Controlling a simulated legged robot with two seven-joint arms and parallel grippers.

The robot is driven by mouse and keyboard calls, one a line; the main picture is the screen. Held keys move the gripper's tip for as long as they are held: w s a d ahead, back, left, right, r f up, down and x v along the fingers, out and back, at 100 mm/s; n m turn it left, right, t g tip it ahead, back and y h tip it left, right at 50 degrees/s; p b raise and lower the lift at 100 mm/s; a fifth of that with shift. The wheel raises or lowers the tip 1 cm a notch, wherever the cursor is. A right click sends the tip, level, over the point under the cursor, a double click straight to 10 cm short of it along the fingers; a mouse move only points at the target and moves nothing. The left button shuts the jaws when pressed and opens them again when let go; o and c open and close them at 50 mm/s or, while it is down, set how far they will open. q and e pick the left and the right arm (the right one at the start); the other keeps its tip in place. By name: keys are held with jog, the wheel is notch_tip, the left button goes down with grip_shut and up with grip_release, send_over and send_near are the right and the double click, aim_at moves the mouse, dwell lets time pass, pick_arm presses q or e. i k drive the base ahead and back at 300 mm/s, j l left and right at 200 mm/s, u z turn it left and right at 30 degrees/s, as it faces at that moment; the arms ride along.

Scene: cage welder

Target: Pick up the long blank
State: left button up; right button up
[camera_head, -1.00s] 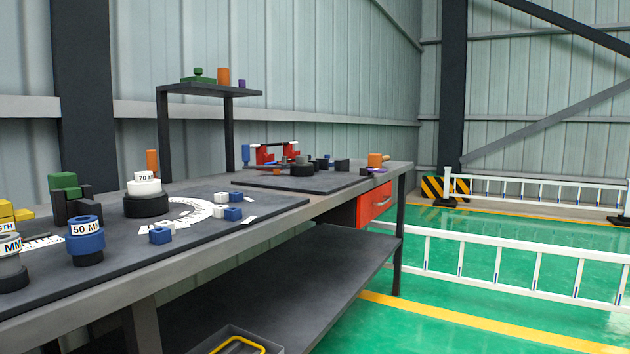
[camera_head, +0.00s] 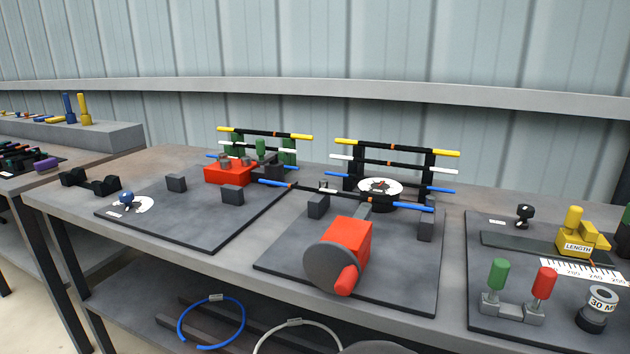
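No gripper of mine is in view. Several thin rods with coloured ends lie level on two racks at the back of the bench. The left rack (camera_head: 236,143) bears a yellow-ended rod (camera_head: 264,132) on top, with white-ended and blue-ended ones lower. The right rack (camera_head: 430,172) bears a yellow-ended rod (camera_head: 397,147), a white-ended rod (camera_head: 343,157) and a blue-ended rod (camera_head: 440,189). Another dark rod with blue ends (camera_head: 300,187) lies crosswise in front of the right rack. I cannot tell which rod is the long blank.
A red machine with a grey disc (camera_head: 333,266) stands at the front of the middle mat (camera_head: 420,270). A yellow length stop (camera_head: 575,240) and green and red handles (camera_head: 498,274) stand at right.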

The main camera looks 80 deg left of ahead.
aim_at(327, 192)
jog(key=k+j+u, duration=0.2)
jog(key=u, duration=0.2)
jog(key=k+j+u, duration=0.25)
jog(key=u, duration=0.2)
jog(key=k+j+u, duration=0.15)
jog(key=j+u, duration=0.25)
jog(key=l, duration=0.1)
